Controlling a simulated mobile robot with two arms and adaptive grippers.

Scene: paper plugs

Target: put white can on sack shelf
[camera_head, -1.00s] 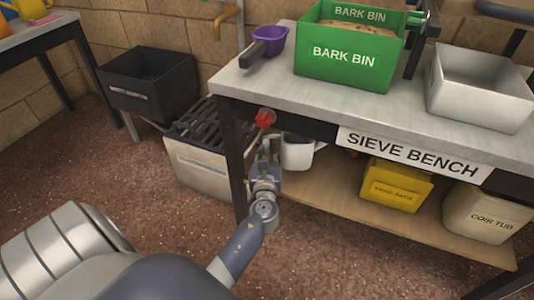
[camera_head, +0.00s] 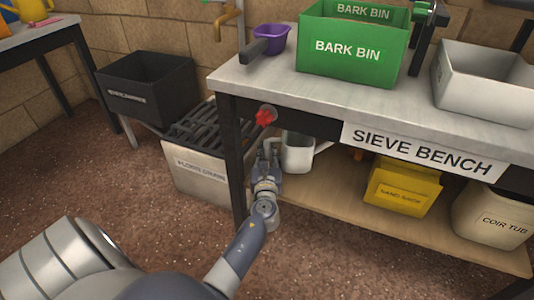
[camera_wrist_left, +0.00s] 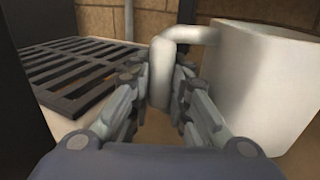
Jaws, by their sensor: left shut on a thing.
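The white can (camera_head: 298,155) is under the left end of the sieve bench, over the left part of its lower shelf (camera_head: 335,190). It looks upright; I cannot tell whether its base touches the shelf. My left gripper (camera_head: 267,152) is shut on the can's handle, left of its body. In the left wrist view the fingers (camera_wrist_left: 162,100) close around the handle's upright part, and the white can (camera_wrist_left: 262,85) fills the right side. A yellow sack box (camera_head: 402,186), labelled something like "sand sack", stands farther right on that shelf. My right gripper is not in view.
The bench leg (camera_head: 233,160) and a red knob (camera_head: 266,115) are close to my left gripper. A pale drain box with a dark grate (camera_head: 205,128) stands left of the leg. A cream coir tub (camera_head: 491,216) is at the shelf's right. Bare shelf lies between can and sack.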

